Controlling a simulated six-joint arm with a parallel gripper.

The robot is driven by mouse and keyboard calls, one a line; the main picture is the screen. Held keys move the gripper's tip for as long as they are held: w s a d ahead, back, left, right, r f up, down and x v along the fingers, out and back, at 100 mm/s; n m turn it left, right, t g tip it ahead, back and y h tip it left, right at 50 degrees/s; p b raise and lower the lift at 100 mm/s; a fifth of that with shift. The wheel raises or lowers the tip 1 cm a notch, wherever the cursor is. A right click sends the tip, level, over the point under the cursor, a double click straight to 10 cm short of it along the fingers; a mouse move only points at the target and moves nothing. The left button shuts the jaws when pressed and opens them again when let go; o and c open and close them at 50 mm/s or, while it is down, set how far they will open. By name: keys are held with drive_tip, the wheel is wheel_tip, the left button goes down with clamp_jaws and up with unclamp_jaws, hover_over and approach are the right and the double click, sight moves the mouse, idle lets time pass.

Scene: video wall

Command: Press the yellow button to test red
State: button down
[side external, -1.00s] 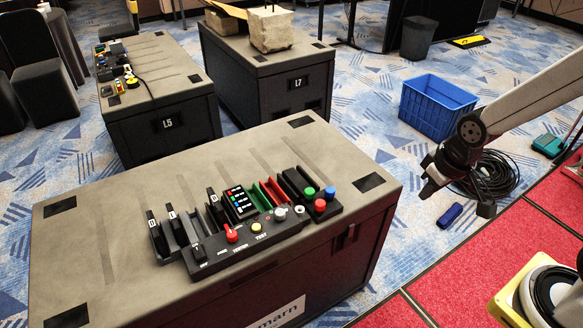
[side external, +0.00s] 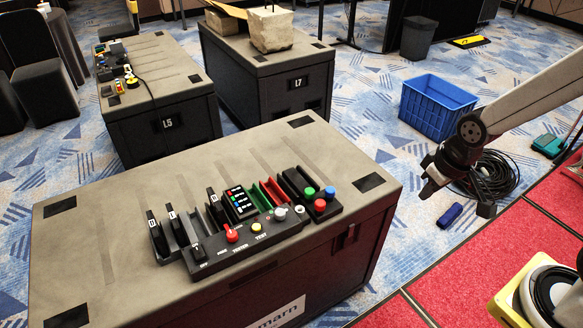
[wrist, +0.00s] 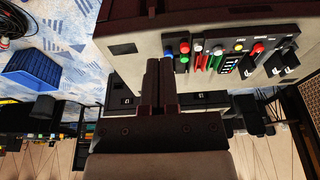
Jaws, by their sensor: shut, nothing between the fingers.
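The yellow button (side external: 256,227) sits on a black control panel (side external: 222,258) on the near grey-topped case, beside a red knob (side external: 232,234). In the wrist view the yellow button (wrist: 239,47) shows small and upside down, up and right of my fingers. A small display (side external: 240,202) with red, green and blue marks stands behind the panel. My gripper (side external: 427,192) is shut and empty, in the air right of the case, well apart from the button. In the wrist view my gripper (wrist: 160,64) points toward the red, green and blue buttons.
Red, green and blue buttons (side external: 320,206) stand on a black block at the panel's right end. Black switches or blocks (side external: 158,240) rise at the left. A blue crate (side external: 437,105) and a coiled cable (side external: 492,175) lie on the floor. The case top's left part is clear.

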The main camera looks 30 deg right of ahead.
drive_tip(key=shift+w, duration=0.1)
drive_tip(key=m+t+y, duration=0.2)
drive_tip(key=m+t, duration=0.4)
drive_tip(key=m, duration=1.9)
hover_over(259, 228)
wheel_tip(259, 228, down, 13)
drive_tip(key=shift+f, duration=0.25)
drive_tip(key=shift+f, duration=4.25)
